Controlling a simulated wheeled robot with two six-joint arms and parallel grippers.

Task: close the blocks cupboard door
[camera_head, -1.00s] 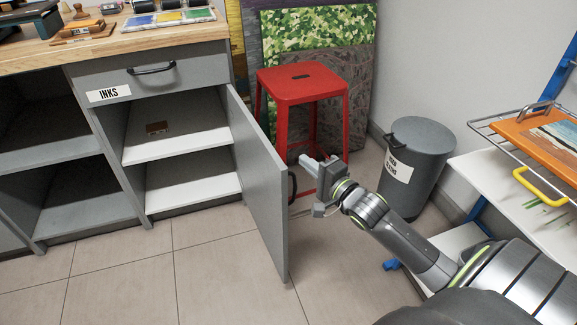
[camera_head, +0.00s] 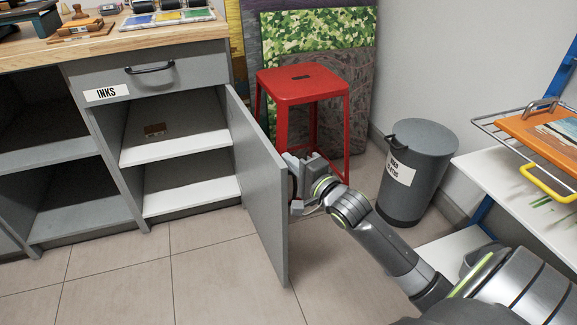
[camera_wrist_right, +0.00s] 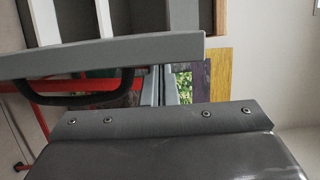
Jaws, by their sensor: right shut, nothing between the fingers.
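The grey cupboard door (camera_head: 258,190) stands wide open, swung out from the right side of the cupboard (camera_head: 190,205) under the INKS drawer. Two white shelves inside are exposed. My right gripper (camera_head: 291,162) is shut and empty on the outer side of the door, close to its face by the dark handle. I cannot tell whether it touches. In the right wrist view, the door (camera_wrist_right: 150,48) crosses the upper part, its black handle (camera_wrist_right: 115,92) lies left of my shut fingers (camera_wrist_right: 165,85). My left gripper is not in view.
A red stool (camera_head: 302,88) stands behind my right gripper. A grey bin (camera_head: 415,150) stands to its right, and a white shelf rack (camera_head: 500,180) is at the far right. The tiled floor (camera_head: 215,270) before the cupboard is clear.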

